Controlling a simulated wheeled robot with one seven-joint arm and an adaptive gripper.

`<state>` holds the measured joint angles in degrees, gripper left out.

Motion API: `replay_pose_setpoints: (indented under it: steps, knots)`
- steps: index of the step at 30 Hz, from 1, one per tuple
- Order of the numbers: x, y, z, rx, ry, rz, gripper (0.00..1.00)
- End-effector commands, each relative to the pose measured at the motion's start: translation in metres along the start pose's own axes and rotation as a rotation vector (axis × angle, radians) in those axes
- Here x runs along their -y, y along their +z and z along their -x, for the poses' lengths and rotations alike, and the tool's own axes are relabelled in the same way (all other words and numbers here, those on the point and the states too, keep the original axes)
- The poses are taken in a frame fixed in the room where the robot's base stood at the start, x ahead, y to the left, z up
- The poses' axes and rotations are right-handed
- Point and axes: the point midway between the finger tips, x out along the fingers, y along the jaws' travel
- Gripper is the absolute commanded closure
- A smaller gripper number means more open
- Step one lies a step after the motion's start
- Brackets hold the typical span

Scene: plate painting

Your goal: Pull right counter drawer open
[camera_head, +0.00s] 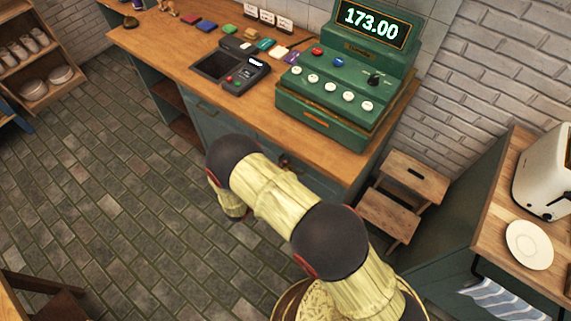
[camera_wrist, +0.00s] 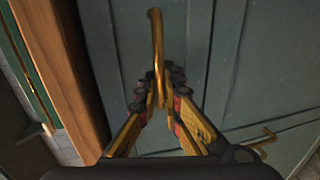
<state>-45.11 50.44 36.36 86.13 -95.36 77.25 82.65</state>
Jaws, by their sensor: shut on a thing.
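The wooden counter (camera_head: 190,66) with blue-green fronts runs diagonally across the head view. The right drawer front (camera_head: 325,180) is partly hidden there by my arm, and my gripper is hidden too. In the wrist view, a blue-green drawer front (camera_wrist: 115,50) lies beside the brown wooden counter edge (camera_wrist: 65,70). A thin brass handle (camera_wrist: 155,35) stands out from that front. My gripper (camera_wrist: 158,88) is closed around the handle, with a finger on each side. Whether the drawer stands out from the counter cannot be told from this view.
A green cash register (camera_head: 340,95) and a black card terminal (camera_head: 230,70) stand on the counter. A wooden step stool (camera_head: 405,190) stands at its right end. Another brass handle (camera_wrist: 262,140) shows lower right in the wrist view. The tiled floor (camera_head: 110,200) to the left is clear.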

Motion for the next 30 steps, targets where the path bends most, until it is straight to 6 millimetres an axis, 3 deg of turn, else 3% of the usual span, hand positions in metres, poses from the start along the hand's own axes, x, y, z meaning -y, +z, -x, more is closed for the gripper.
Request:
replay_pose_setpoints:
  steps: [8, 30]
  knots:
    - [0.012, -0.001, 0.043, -0.005, -0.001, 0.002, 1.00]
    - [0.054, 0.000, 0.236, -0.004, -0.002, 0.001, 1.00]
